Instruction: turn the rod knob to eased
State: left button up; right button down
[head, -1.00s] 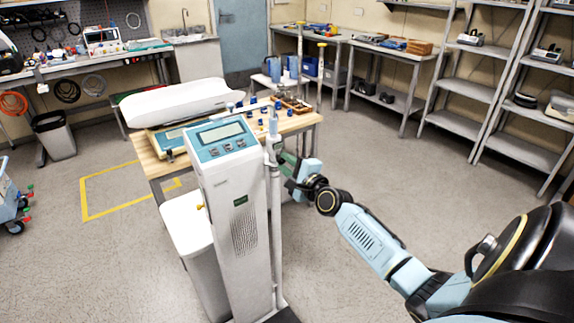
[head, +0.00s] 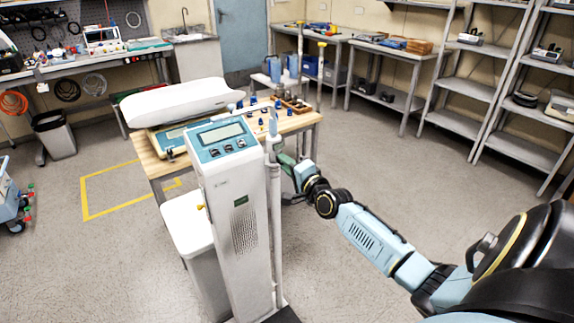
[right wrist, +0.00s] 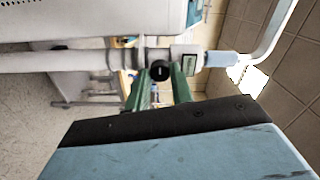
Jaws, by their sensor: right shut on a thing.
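In the head view my right gripper (head: 286,161) reaches the rod from the right, and the knob is hidden there. My left gripper is not in view.
A white bin (head: 187,222) stands left of the column. Grey shelves (head: 455,88) line the right wall. The floor at right is clear.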

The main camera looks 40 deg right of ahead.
jog(key=c, duration=1.2)
grip_release()
jog(key=shift+s, duration=0.1)
jog(key=s+a+p, duration=0.1)
jog(key=s, duration=1.2)
jog(key=shift+a, duration=0.25)
